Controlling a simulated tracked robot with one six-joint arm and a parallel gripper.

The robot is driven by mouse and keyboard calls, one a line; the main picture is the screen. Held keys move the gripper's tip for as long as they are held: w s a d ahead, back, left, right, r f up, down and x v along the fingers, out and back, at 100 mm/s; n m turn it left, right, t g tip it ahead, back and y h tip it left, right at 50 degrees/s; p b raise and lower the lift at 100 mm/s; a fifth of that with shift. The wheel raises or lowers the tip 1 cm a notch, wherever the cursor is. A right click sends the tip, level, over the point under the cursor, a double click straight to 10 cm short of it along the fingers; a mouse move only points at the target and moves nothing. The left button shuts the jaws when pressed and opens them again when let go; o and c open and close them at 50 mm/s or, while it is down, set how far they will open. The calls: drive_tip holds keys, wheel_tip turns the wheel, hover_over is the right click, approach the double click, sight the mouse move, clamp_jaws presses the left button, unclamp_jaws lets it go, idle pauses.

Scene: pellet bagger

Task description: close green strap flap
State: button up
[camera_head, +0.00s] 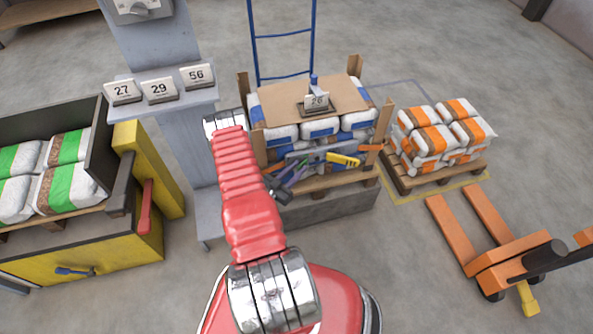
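My red arm rises from the bottom centre to a silver joint left of the middle pallet. A dark end piece (279,193), which looks like my gripper, shows just right of the arm, below and left of the green strip. Its fingers are too small to make out, and I cannot tell whether it touches anything.
A yellow piece (343,160) and a grey bar (310,153) lie close to the green strip. Bags with orange bands (440,130) stand on a pallet at right, near an orange pallet truck (500,252). A grey column (155,50) and yellow bin (150,175) stand left.

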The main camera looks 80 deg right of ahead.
clamp_jaws()
drive_tip(key=shift+w, duration=0.1)
drive_tip(key=shift+w+d+m+g+y, duration=0.2)
drive_tip(key=shift+w+m+g+y, duration=0.15)
drive_tip(key=shift+m+g+y, duration=0.45)
drive_tip(key=shift+w+d+m+g+y, duration=0.2)
drive_tip(key=shift+w+m+g+y, duration=0.3)
drive_tip(key=shift+g, duration=0.6)
drive_tip(key=shift+s, duration=0.25)
drive_tip(key=shift+o, duration=0.9)
unclamp_jaws()
drive_tip(key=shift+w, duration=0.1)
drive_tip(key=shift+w, duration=0.15)
